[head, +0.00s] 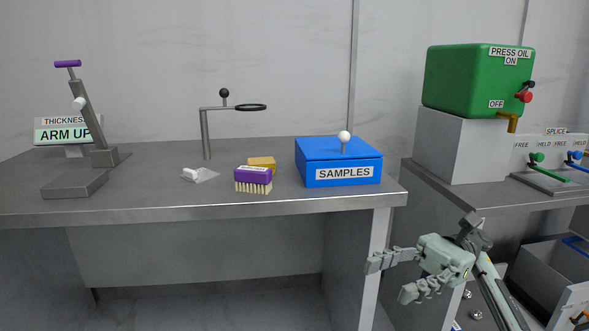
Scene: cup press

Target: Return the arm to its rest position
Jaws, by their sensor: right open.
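My right gripper (388,276) shows at the lower right in the head view. Its two fingers are spread apart and point left, with nothing between them. It hangs below the level of the table top, in front of the table's right leg. My right arm comes up to it from the bottom right. My left gripper is not in the picture.
On the grey table (130,205) stand a lever device (85,120), a ring stand (206,135), a purple brush (253,178), a yellow block (262,162) and a blue SAMPLES box (340,165). Open drawers are below.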

